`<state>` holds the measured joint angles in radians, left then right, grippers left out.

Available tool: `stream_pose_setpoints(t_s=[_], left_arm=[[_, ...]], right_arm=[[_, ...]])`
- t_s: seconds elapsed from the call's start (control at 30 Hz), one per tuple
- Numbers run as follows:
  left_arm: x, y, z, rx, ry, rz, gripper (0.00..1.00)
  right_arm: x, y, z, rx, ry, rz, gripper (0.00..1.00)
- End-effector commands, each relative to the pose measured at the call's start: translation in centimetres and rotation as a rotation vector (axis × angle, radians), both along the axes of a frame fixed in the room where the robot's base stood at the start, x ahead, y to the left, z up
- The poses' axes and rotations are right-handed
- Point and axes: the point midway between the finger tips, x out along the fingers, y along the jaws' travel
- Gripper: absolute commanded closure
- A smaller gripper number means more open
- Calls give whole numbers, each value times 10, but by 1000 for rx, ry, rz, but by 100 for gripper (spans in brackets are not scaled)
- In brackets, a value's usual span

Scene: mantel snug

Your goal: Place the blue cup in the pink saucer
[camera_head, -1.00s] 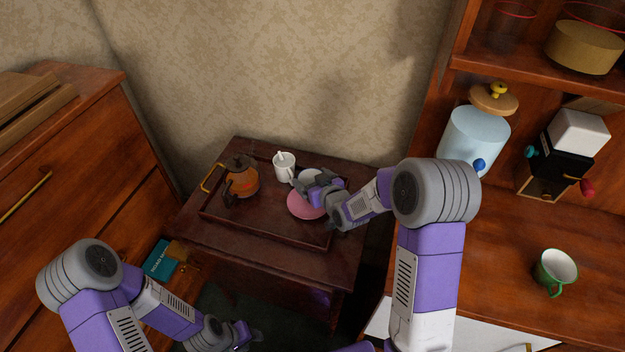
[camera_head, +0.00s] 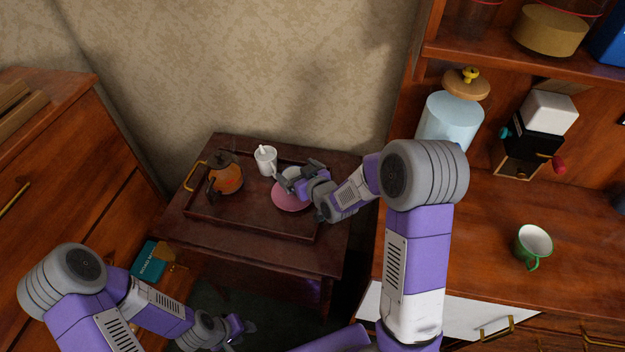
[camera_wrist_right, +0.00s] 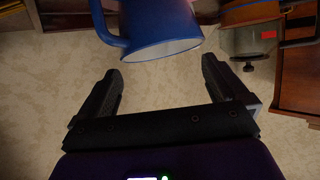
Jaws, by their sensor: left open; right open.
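The blue cup (camera_wrist_right: 165,28) is just beyond my right fingertips in the right wrist view, which looks upside down. Its pale rim faces down there and its handle is on the left. In the head view only its pale inside (camera_head: 291,173) shows, over the back of the pink saucer (camera_head: 290,201); my right gripper hides the rest. I cannot tell whether the cup rests on the saucer. My right gripper (camera_wrist_right: 160,74) is open, with nothing between its fingers. My left gripper (camera_head: 240,333) is open and empty, low, in front of the small table.
The saucer lies in a dark tray (camera_head: 235,222) on a small table (camera_head: 285,257).

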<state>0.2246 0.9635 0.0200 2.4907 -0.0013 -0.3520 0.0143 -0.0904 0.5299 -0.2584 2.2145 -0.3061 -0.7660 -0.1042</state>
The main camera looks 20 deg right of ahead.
Motion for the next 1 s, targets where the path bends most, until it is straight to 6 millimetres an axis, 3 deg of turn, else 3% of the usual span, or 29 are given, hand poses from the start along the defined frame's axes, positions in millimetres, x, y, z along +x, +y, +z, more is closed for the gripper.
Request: stream_pose_setpoints(t_s=[0.2,0.4,0.6,1.0], left_arm=[[0,0,9,0,1,0,57],[0,0,13,0,1,0,57],[0,0,14,0,1,0,57],[0,0,14,0,1,0,57]], right_arm=[[-48,-11,21,1,0,-4,0],[-78,-16,33,1,0,-4,0],[-90,-18,37,0,1,-2,0],[-90,-18,37,0,1,-1,0]])
